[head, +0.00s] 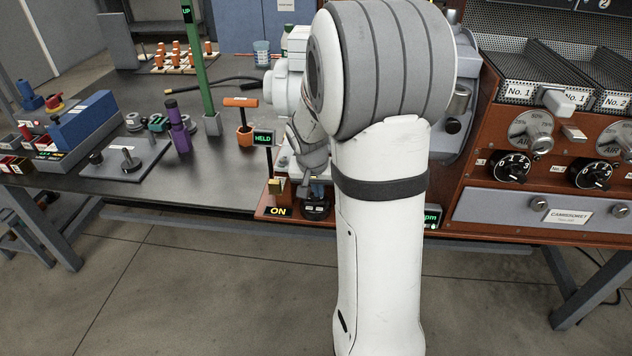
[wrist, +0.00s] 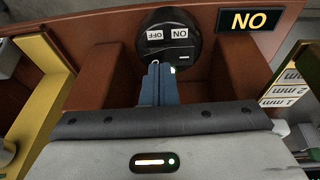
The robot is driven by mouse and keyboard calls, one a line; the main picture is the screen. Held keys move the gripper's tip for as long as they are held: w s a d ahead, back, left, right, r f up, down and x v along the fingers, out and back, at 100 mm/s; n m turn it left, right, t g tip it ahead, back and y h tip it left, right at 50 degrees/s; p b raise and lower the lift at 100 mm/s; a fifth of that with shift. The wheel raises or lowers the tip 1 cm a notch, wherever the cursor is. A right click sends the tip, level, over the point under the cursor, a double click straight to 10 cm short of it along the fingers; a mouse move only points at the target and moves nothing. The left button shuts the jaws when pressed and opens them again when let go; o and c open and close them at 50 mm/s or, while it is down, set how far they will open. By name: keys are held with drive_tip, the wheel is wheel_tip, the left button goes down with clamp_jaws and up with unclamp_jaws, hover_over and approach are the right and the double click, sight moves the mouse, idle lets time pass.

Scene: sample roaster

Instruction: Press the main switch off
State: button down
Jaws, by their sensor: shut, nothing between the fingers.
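The main switch (wrist: 168,40) is a round black unit with white OFF and ON labels, upside down in the wrist view, and a small green light at its edge. It also shows low in front of my arm in the head view (head: 316,209). A display beside it (wrist: 250,19) reads ON, as in the head view (head: 278,211). My gripper (wrist: 156,68) is shut and empty, its blue-grey fingertips at the switch's near edge, below the labels in the wrist view. I cannot tell whether they touch it.
Red-brown walls (wrist: 227,66) flank the switch. A yellow bracket (wrist: 38,88) stands at the left of the wrist view. In the head view, a HELD display (head: 263,138) and an orange-handled tool (head: 243,120) stand nearby. The roaster panel (head: 475,165) is right of my arm.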

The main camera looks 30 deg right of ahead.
idle(0.3)
drive_tip(key=shift+s+d+f+b, duration=0.15)
drive_tip(key=shift+d+f+b, duration=0.05)
drive_tip(key=shift+f+b, duration=0.3)
drive_tip(key=shift+r, duration=0.15)
drive_tip(key=shift+a, duration=0.15)
drive_tip(key=shift+w+a+r, duration=0.1)
drive_tip(key=shift+w+a, duration=0.35)
drive_tip(key=shift+a, duration=0.1)
